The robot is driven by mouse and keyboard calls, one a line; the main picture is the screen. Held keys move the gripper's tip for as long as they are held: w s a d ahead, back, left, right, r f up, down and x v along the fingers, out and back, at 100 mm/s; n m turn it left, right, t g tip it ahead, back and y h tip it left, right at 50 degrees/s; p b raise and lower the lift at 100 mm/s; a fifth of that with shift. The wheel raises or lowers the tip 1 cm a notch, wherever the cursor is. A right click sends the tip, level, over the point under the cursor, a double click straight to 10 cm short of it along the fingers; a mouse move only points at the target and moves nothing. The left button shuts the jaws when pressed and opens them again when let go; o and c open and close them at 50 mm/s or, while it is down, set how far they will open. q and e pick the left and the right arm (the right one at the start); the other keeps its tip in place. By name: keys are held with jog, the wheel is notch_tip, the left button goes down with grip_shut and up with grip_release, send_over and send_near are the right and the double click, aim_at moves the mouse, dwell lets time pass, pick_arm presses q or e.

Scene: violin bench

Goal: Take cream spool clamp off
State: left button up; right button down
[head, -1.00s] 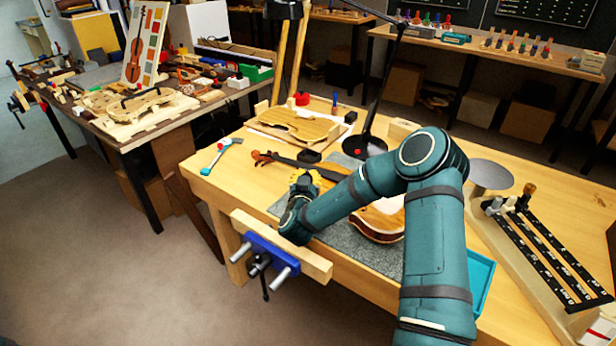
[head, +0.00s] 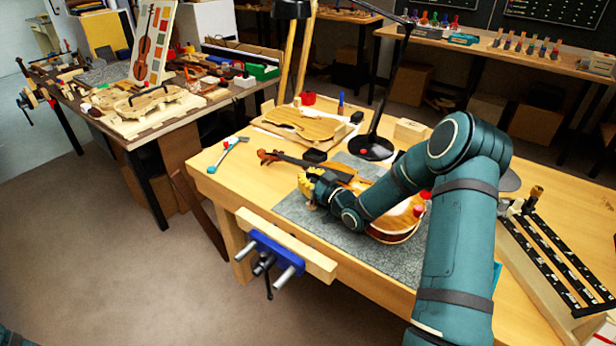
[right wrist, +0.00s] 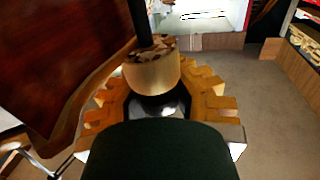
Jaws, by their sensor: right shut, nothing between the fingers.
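The violin (head: 395,222) lies on a grey mat (head: 375,262) on the bench, partly hidden by my right arm. My right gripper (head: 307,188), with yellow toothed fingers, is at the violin's near left edge. In the right wrist view, a cream spool (right wrist: 152,74) with a mottled top and a black rod stands beside the reddish-brown violin edge (right wrist: 70,60). The toothed fingers (right wrist: 160,105) show around and below the spool; they are shut with nothing held between them. In the head view I cannot make out the cream spool clearly. My left gripper is out of view.
A black lamp base (head: 372,148) stands behind the violin. A blue vise (head: 268,255) sits on the bench's front edge. A rack with black slotted strips (head: 548,262) and a few spools is at the right.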

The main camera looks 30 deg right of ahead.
jog(key=shift+s+a+f+n+g+y, duration=0.1)
jog(key=shift+n+g+y, duration=0.05)
jog(key=shift+n+y, duration=0.45)
jog(key=shift+s+a+n+g+y, duration=0.15)
jog(key=shift+n+y, duration=0.25)
jog(key=shift+y, duration=0.4)
jog(key=shift+w+d, duration=0.1)
jog(key=shift+y, duration=0.3)
jog(key=c, duration=0.7)
grip_release()
notch_tip(320, 180, up, 10)
jog(key=shift+r, duration=0.15)
